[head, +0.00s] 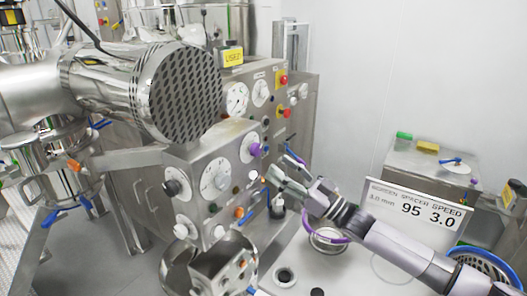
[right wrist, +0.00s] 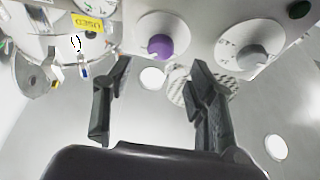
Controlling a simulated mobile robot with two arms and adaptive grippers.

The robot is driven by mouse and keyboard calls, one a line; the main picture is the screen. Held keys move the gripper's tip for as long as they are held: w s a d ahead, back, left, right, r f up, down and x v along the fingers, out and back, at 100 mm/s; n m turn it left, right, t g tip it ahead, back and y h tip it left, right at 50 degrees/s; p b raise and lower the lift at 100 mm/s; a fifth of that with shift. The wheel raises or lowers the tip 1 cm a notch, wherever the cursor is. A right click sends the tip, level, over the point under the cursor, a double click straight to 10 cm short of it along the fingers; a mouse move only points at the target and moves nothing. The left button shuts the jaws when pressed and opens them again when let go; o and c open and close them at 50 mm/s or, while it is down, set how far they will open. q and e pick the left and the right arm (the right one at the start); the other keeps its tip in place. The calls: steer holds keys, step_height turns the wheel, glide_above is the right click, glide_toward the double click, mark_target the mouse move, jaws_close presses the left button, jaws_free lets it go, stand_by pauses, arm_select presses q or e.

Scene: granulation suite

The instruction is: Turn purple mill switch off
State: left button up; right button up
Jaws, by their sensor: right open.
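The purple mill switch (head: 255,149) is a round purple knob on a white dial, on the side of the steel mill control box (head: 212,160). In the right wrist view the purple knob (right wrist: 160,46) shows above the gap between my fingertips, with nothing gripping it. My right gripper (head: 283,172) is open and empty, a little right of and below the knob in the head view. Its two dark fingers (right wrist: 160,76) stand well apart in the wrist view. I cannot tell the exact distance to the knob. My left gripper is not in view.
A grey knob (right wrist: 252,55) on another dial sits beside the purple one. A black knob (head: 172,187) and a large dial (head: 215,182) are on the box. A perforated steel drum (head: 180,92) overhangs it.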

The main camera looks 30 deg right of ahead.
mark_target(259, 151)
steer(key=shift+p+x, duration=1)
steer(key=shift+x, duration=2.4)
steer(key=shift+c, duration=0.5)
steer(key=c, duration=1)
